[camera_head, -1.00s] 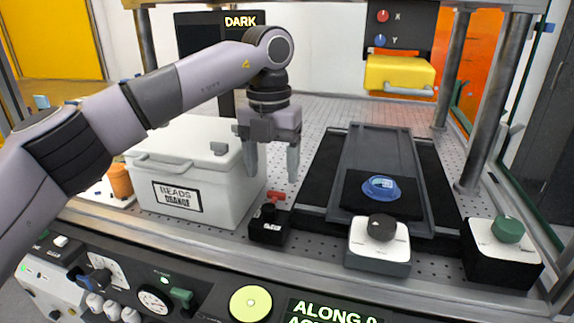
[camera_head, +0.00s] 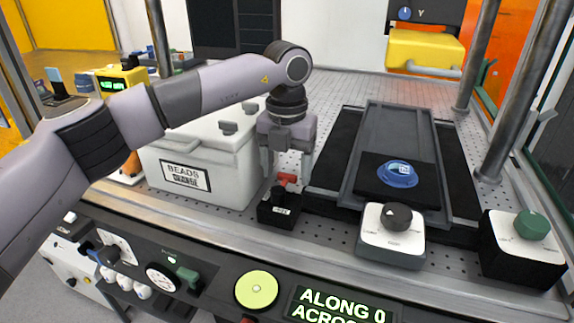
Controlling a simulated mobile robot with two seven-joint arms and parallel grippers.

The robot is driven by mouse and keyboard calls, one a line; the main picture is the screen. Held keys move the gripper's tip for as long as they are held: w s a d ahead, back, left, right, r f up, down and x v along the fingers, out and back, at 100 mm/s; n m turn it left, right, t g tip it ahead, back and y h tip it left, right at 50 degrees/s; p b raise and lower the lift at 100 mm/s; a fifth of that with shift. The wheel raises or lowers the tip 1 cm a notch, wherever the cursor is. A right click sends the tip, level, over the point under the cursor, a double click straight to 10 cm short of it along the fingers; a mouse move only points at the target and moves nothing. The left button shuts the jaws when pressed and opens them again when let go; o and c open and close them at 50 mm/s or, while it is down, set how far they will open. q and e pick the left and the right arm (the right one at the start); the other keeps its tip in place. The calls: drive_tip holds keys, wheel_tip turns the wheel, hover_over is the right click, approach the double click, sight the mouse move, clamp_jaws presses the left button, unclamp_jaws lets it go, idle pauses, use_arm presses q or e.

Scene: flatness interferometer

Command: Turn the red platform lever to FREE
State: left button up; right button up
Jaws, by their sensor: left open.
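The red platform lever (camera_head: 288,178) sticks up from a small black box (camera_head: 279,213), whose white label is too small to read. My left gripper (camera_head: 287,170) points down just above and behind the box. It is open, with one finger to the left and one to the right of the red lever in the picture. I cannot tell whether either finger touches it. My right gripper is not in view.
A white lidded box labelled BEADS (camera_head: 229,178) stands close left of my gripper. A dark platform (camera_head: 395,125) carrying a blue round part (camera_head: 398,172) lies to the right. Knob boxes (camera_head: 391,240) (camera_head: 522,258) stand at the front right. A yellow block (camera_head: 425,50) hangs behind.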

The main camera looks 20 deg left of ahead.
use_arm(q)
drive_tip(key=c, duration=1.1)
drive_tip(key=shift+o, duration=0.2)
drive_tip(key=shift+d, duration=0.1)
drive_tip(key=m, duration=0.2)
drive_tip(key=d+m, duration=0.1)
drive_tip(key=shift+s+d+m+p, duration=0.15)
drive_tip(key=shift+m+p, duration=0.15)
drive_tip(key=shift+m, duration=0.1)
drive_tip(key=m, duration=0.1)
drive_tip(key=d+m, duration=0.1)
drive_tip(key=m, duration=0.1)
drive_tip(key=s+m, duration=0.1)
drive_tip(key=shift+d+m, duration=0.3)
drive_tip(key=m, duration=0.2)
drive_tip(key=s+d+m, duration=0.1)
drive_tip(key=m, duration=0.1)
drive_tip(key=shift+s+b, duration=0.2)
drive_tip(key=shift+b, duration=0.1)
drive_tip(key=shift+s+d+m+b, duration=0.15)
drive_tip(key=shift+s+m, duration=0.15)
drive_tip(key=shift+m, duration=0.55)
drive_tip(key=shift+s+m+b, duration=0.1)
drive_tip(key=shift+s+m, duration=0.25)
drive_tip(key=shift+m, duration=0.55)
drive_tip(key=shift+s+d+m+b, duration=0.15)
drive_tip(key=shift+s+m, duration=0.15)
drive_tip(key=shift+m, duration=0.55)
